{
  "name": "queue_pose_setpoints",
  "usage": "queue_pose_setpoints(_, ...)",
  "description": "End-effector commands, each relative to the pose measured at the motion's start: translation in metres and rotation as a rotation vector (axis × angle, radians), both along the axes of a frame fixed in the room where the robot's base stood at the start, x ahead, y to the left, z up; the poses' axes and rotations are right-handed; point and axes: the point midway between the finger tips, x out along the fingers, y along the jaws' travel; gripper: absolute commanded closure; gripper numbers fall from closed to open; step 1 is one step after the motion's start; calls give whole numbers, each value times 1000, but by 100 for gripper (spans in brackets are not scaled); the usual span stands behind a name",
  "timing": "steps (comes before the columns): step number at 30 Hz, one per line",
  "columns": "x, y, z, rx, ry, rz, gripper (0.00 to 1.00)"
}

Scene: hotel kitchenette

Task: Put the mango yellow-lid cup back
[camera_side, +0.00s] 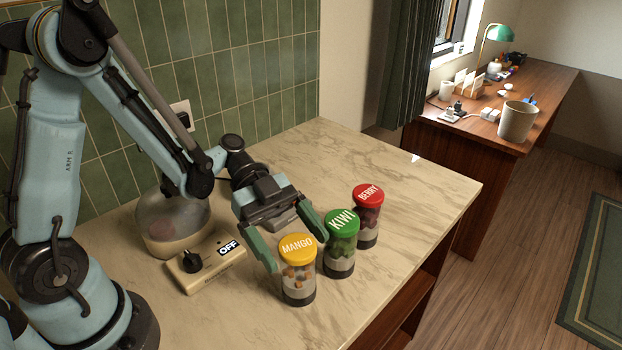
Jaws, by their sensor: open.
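The mango cup (299,280) has a yellow lid marked MANGO and a clear body with orange pieces above a dark base. It stands upright on the marble counter, at the near end of a row of three cups. My gripper (296,255) is open, its green fingers spread just behind and around the mango cup's upper part. I cannot tell whether either finger touches the cup. The green-lid KIWI cup (341,255) stands close to its right, and the right finger is beside that lid. The red-lid BERRY cup (367,226) stands beyond it.
A beige base with a dark knob and an OFF label (205,268) sits left of the gripper, with a clear jar (172,225) behind it. The counter's far right (420,190) is clear. A desk (490,130) stands beyond. The counter's front edge is near the cups.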

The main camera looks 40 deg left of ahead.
Motion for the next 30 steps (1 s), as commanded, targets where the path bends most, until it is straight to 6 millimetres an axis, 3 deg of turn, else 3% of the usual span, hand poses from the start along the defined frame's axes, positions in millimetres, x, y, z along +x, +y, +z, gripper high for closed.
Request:
queue_pose_setpoints(3,3,18,7,1,1,5,9)
queue_pose_setpoints(9,4,35,14,1,0,1,9)
queue_pose_setpoints(22,6,37,16,13,20,19,9)
queue_pose_setpoints(30,22,43,20,179,311,327,9)
